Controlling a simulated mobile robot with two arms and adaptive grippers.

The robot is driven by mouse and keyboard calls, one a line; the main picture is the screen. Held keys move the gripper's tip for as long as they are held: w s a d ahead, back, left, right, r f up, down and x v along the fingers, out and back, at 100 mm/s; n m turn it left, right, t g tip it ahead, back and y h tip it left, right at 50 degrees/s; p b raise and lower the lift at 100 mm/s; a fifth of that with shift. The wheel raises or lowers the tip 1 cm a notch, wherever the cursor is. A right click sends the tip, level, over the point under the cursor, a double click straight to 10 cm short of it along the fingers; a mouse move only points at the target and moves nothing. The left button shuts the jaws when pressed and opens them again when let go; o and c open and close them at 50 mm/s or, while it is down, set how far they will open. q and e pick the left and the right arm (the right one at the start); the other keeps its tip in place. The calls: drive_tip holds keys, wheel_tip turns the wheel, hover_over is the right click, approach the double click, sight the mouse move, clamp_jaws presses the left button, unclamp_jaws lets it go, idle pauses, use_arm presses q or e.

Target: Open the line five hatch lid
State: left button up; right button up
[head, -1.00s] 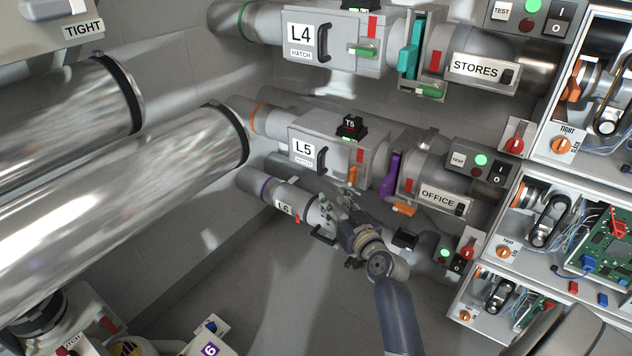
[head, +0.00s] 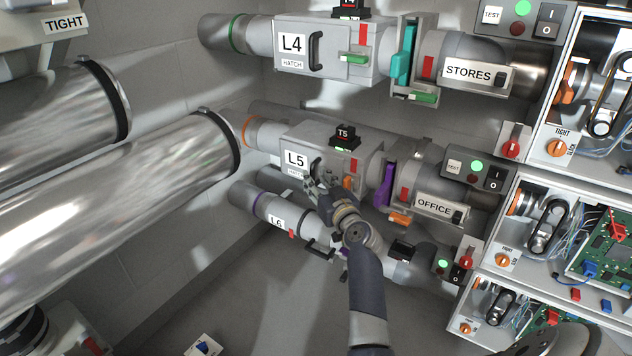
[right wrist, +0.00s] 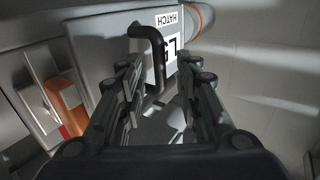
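The line five hatch (head: 311,140) is a grey box on the middle pipe, with a white L5 label (head: 296,160). Its black handle (head: 317,167) is partly covered by my right gripper in the head view. In the right wrist view the handle (right wrist: 150,52) stands upright between the fingers' lines, its lower end near the fingertips. My right gripper (head: 318,183) is open, its fingers (right wrist: 157,80) spread either side of the handle; whether they touch it I cannot tell. The lid looks shut. My left gripper is out of view.
The L4 hatch (head: 325,62) sits above and the L6 pipe (head: 262,212) below. A T5 block (head: 344,139) stands on the L5 box. An orange latch (right wrist: 66,96), a purple gate (head: 385,184) and the OFFICE pipe (head: 423,182) lie to the right in the head view.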

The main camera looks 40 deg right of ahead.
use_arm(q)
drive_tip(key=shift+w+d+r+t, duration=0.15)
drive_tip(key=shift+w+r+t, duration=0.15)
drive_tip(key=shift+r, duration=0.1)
use_arm(e)
drive_tip(key=shift+w+d, duration=0.1)
drive_tip(key=shift+w, duration=0.35)
clamp_jaws()
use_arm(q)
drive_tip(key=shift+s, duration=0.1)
